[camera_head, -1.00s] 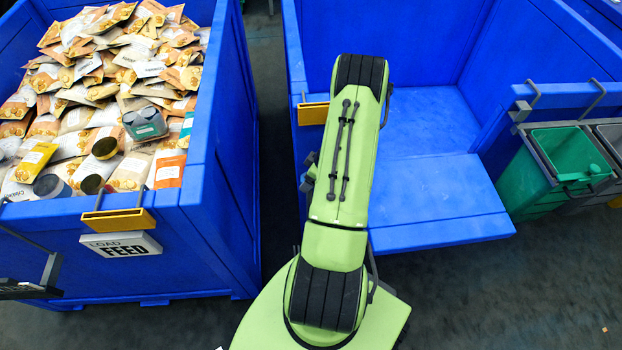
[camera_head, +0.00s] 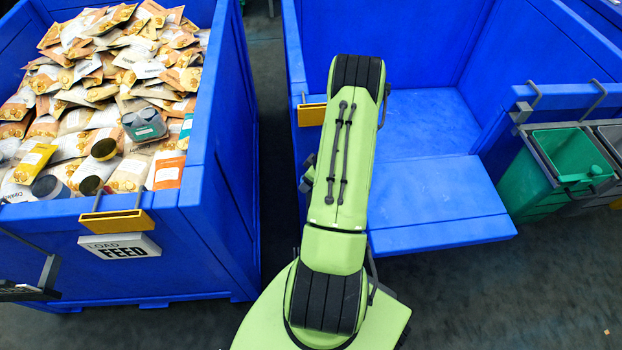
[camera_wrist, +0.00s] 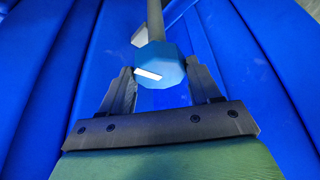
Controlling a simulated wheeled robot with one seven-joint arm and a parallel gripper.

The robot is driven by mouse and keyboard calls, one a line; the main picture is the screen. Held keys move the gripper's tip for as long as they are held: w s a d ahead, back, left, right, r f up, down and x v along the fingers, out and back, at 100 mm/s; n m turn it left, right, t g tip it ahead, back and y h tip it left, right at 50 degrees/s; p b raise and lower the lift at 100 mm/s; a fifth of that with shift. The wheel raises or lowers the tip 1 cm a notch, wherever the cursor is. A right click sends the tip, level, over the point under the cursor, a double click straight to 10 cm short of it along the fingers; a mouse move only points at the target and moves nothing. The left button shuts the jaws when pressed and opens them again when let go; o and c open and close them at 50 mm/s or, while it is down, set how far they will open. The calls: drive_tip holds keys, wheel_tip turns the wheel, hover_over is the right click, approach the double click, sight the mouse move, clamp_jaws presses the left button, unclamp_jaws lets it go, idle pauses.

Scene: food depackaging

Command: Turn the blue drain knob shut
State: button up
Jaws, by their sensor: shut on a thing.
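The blue drain knob (camera_wrist: 158,65) shows in the wrist view, a faceted light-blue piece with a white mark on its face. A grey pipe or stem runs up behind it. My gripper (camera_wrist: 160,80) has one finger on each side of the knob, and the fingers are closed on it. The knob's far side is hidden. In the head view my arm covers this spot, and neither the knob nor my gripper can be made out there.
A blue bin (camera_head: 205,180) full of food pouches and some cans stands at the left. An empty blue bin (camera_head: 440,235) with a lowered front stands behind my arm. Green and grey small bins (camera_head: 548,190) hang at its right. Dark floor is clear at front right.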

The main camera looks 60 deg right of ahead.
drive_tip(key=m+b, duration=0.1)
drive_tip(key=m, duration=0.1)
drive_tip(key=m+h+b, duration=0.1)
drive_tip(key=m, duration=0.1)
drive_tip(key=shift+a+f+h, duration=0.1)
drive_tip(key=shift+h, duration=0.2)
drive_tip(key=m+h+b, duration=0.1)
drive_tip(key=m, duration=0.1)
drive_tip(key=m+g+h+b, duration=0.1)
drive_tip(key=m, duration=0.2)
drive_tip(key=shift+w+a+m, duration=0.1)
drive_tip(key=shift+a+m, duration=0.05)
drive_tip(key=shift+m, duration=0.15)
drive_tip(key=m+g+b, duration=0.1)
drive_tip(key=m, duration=0.1)
drive_tip(key=m+g+h+b, duration=0.1)
drive_tip(key=m, duration=0.2)
drive_tip(key=shift+w, duration=0.15)
drive_tip(key=m+g+b, duration=0.1)
drive_tip(key=m, duration=0.3)
drive_tip(key=shift+a+g, duration=0.15)
drive_tip(key=shift+g, duration=0.25)
drive_tip(key=shift+m+b, duration=0.3)
drive_tip(key=shift+m, duration=0.2)
drive_tip(key=o, duration=0.8)
drive_tip(key=shift+c, duration=0.2)
